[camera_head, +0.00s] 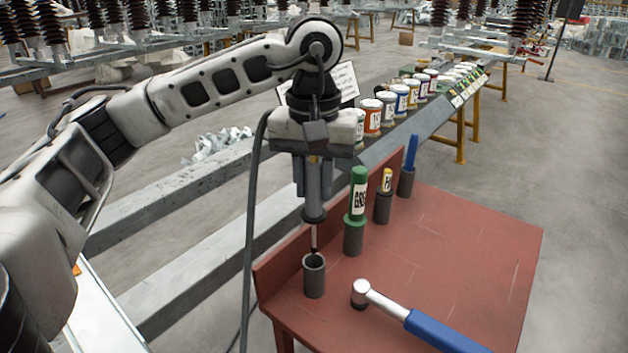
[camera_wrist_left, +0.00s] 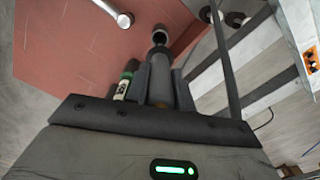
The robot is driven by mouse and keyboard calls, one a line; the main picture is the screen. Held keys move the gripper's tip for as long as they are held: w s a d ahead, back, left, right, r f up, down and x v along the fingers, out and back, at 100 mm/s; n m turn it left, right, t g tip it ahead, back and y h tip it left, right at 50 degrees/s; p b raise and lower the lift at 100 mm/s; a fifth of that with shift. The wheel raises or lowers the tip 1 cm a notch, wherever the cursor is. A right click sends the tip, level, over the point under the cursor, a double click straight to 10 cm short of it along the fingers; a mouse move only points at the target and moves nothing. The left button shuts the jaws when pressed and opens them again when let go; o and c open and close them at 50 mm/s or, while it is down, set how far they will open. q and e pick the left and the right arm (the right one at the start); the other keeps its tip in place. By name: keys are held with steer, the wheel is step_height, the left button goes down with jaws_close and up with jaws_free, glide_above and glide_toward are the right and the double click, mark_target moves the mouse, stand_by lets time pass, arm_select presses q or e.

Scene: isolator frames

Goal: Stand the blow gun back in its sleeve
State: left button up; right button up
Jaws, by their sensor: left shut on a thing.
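My left gripper (camera_head: 314,190) is shut on the blow gun (camera_head: 314,205), a dark grey body with a thin nozzle. It holds the gun upright, nozzle down, above the sleeve (camera_head: 314,279), an open dark grey cylinder at the near left of the red table. The nozzle tip shows at or just above the sleeve's mouth; I cannot tell whether it is inside. In the left wrist view the blow gun (camera_wrist_left: 160,78) sits between the fingers and points toward the sleeve (camera_wrist_left: 159,36). My right gripper is not in view.
Behind stand sleeves with a green bottle (camera_head: 357,195), a yellow item (camera_head: 385,181) and a blue item (camera_head: 411,153). The red table (camera_head: 465,250) is clear at right. A shelf of cans stands behind.

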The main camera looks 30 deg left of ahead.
mark_target(314, 247)
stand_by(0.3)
arm_select(q)
steer(key=shift+f+b, duration=0.75)
steer(key=shift+f, duration=0.1)
steer(key=shift+f+b, duration=2)
steer(key=shift+f, duration=0.3)
steer(key=shift+f+b, duration=0.35)
steer(key=shift+f, duration=0.05)
steer(key=shift+f+b, duration=0.55)
steer(key=shift+f, duration=0.1)
steer(key=shift+f+b, duration=0.5)
steer(key=shift+f, duration=0.1)
steer(key=shift+f+b, duration=0.35)
steer(key=shift+f, duration=0.1)
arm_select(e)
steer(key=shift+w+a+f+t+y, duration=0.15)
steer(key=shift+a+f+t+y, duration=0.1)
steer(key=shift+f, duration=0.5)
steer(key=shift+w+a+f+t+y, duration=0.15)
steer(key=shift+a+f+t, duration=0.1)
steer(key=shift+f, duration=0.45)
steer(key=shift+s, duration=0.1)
